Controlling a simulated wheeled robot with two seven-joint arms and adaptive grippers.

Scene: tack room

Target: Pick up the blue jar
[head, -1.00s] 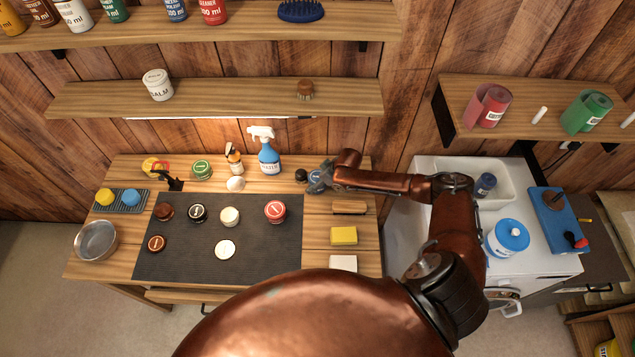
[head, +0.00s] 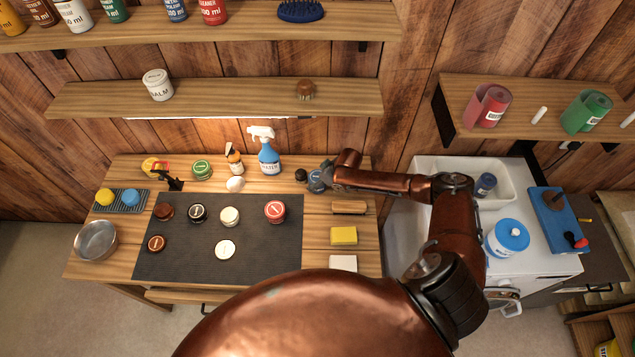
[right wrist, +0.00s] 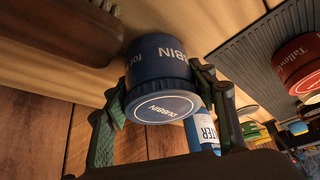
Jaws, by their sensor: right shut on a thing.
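The blue jar (right wrist: 158,80), a dark blue tin with a "DUBBIN" label and lid, sits between the two fingers of my right gripper (right wrist: 160,92) in the right wrist view. The fingers are shut on its sides. In the head view the blue jar (head: 315,181) shows small at the back right of the workbench, partly covered by my right gripper (head: 322,177). I cannot tell whether it touches the bench top. My left gripper is not in view.
A brush (head: 349,207) and yellow sponge (head: 343,236) lie in front. Several tins stand on the dark mat (head: 180,262). A shelf (head: 230,98) hangs above.

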